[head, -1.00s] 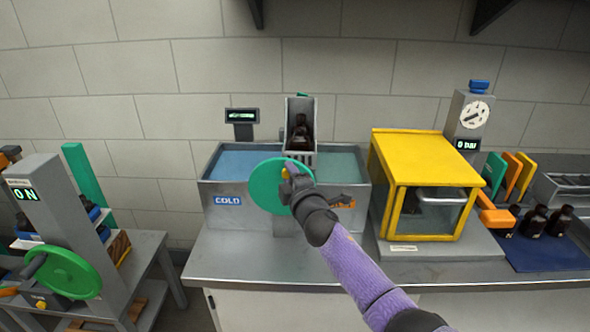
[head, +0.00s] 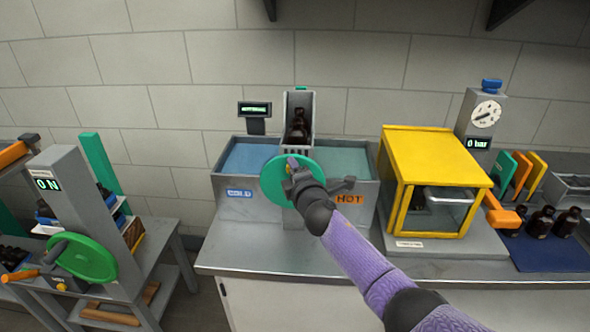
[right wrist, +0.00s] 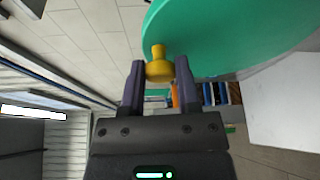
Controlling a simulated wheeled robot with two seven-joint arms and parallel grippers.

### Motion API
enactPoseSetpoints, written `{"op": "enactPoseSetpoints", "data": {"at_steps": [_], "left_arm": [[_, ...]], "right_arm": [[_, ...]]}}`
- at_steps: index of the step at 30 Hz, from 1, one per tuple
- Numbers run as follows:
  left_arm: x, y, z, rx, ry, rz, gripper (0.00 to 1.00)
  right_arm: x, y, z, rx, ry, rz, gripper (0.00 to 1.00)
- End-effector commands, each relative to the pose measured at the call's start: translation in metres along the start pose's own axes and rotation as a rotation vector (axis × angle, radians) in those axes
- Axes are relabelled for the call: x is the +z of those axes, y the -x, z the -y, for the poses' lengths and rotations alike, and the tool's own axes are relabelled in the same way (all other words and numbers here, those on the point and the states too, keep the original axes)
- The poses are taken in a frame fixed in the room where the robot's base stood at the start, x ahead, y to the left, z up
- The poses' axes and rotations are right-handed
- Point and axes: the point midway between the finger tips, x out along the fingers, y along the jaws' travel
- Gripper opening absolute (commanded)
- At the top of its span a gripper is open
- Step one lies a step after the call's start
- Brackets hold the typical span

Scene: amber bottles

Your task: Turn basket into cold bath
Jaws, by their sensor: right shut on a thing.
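A grey basket (head: 300,99) stands raised over the middle of the two-part bath, with amber bottles (head: 298,130) in it. Its lower end is hidden behind a green wheel (head: 272,183). The cold bath (head: 250,158), with blue water, is on the left; its label is blurred. The hot bath (head: 343,163), with greener water and an orange HOT label, is on the right. My right gripper (head: 291,168) is at the upper part of the wheel. In the right wrist view its fingers are shut on the wheel's yellow knob (right wrist: 158,66). My left gripper is out of view.
A yellow-framed chamber (head: 431,158) stands right of the bath, with a pressure gauge reading 0 bar behind it. Several amber bottles (head: 541,222) stand on a blue mat. A machine with another green wheel (head: 84,259) is on the left. The counter's front strip (head: 250,260) is clear.

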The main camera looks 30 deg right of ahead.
Motion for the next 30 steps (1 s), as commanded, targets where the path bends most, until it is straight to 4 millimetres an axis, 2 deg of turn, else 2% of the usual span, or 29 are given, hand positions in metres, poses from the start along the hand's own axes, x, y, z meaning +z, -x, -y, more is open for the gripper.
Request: {"op": "enactPoseSetpoints", "data": {"at_steps": [9,10,14,23,26,30], "left_arm": [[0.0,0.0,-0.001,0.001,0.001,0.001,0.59],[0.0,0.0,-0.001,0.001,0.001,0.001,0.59],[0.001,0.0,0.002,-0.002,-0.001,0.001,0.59],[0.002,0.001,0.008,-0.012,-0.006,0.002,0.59],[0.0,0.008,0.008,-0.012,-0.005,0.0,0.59],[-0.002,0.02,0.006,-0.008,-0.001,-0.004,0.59]], "right_arm": [[-0.001,0.0,-0.001,0.002,-0.002,-0.002,0.0],[-0.001,0.0,-0.001,0.002,-0.002,-0.001,0.47],[-0.001,0.0,0.0,0.001,-0.002,-0.001,0.74],[0.0,0.002,0.0,0.0,-0.001,-0.001,0.75],[0.0,0.012,-0.001,-0.001,-0.001,-0.001,0.75],[0.0,0.041,-0.002,-0.001,-0.001,-0.002,0.75]]}}
